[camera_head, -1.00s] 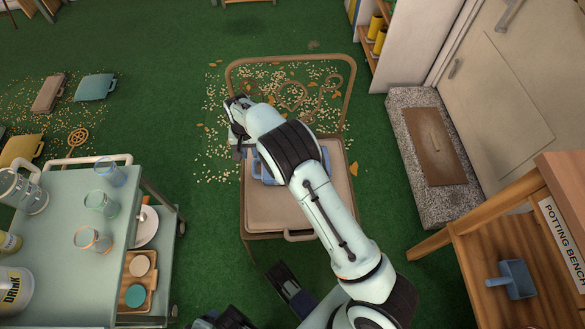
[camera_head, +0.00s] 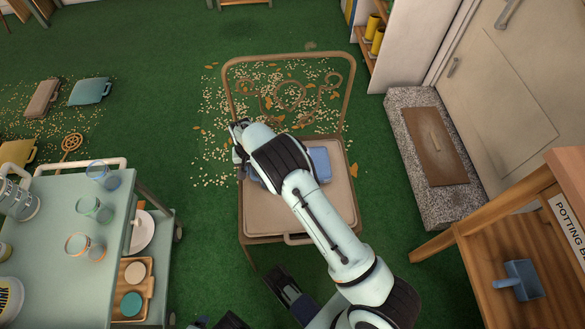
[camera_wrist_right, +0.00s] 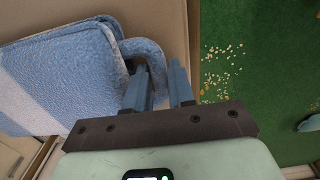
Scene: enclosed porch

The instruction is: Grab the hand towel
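The hand towel (camera_head: 320,164) is a folded blue cloth on the seat of a brown metal-framed chair (camera_head: 262,212). My right forearm covers much of it in the head view. In the right wrist view the towel (camera_wrist_right: 65,85) fills the left side, blue with a paler band and a rounded folded edge. My right gripper (camera_wrist_right: 160,82) is open, its two fingers apart at the towel's right edge. The left finger overlaps that edge in the picture; whether it touches cannot be told.
A pale green cart (camera_head: 60,225) with glasses and jars stands at left. A wooden potting bench (camera_head: 480,265) with a blue scoop is at right. A stone step (camera_head: 400,125) lies before the door. Scattered bits cover the green floor behind the chair.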

